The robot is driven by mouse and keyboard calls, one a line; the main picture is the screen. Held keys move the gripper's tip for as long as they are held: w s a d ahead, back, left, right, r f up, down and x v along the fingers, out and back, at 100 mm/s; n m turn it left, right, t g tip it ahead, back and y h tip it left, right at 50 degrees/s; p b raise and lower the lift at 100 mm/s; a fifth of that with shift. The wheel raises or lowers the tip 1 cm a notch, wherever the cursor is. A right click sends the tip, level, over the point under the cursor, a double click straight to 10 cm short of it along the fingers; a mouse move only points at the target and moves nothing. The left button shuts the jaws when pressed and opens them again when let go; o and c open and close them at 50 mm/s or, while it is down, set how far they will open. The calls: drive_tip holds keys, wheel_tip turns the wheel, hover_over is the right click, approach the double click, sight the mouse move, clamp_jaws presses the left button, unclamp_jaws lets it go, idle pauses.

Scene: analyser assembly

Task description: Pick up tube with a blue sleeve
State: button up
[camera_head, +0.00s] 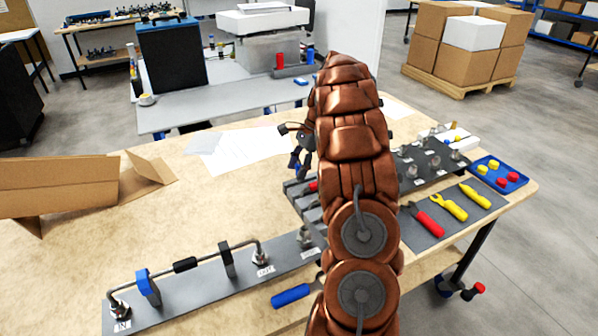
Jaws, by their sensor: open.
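My gripper (297,162) is above the middle of the wooden table, left of my brown arm, and points down with its jaws open. Small blue parts show at its lower end; I cannot tell whether they belong to the fingers or to a thing behind. I cannot make out a tube with a blue sleeve; my arm hides part of the table. A bent tube with a black sleeve (185,265) spans the IN and OUT fittings of a dark plate (200,296) at the front.
A blue-handled tool (291,295) lies by the plate. An open cardboard box (60,187) is at left, paper sheets (238,147) at the back. At right are a tool mat (425,240), a blue tray (515,187) and a plate with fittings (425,181). The left-centre table is clear.

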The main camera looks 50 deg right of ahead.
drive_tip(key=shift+x, duration=0.75)
clamp_jaws()
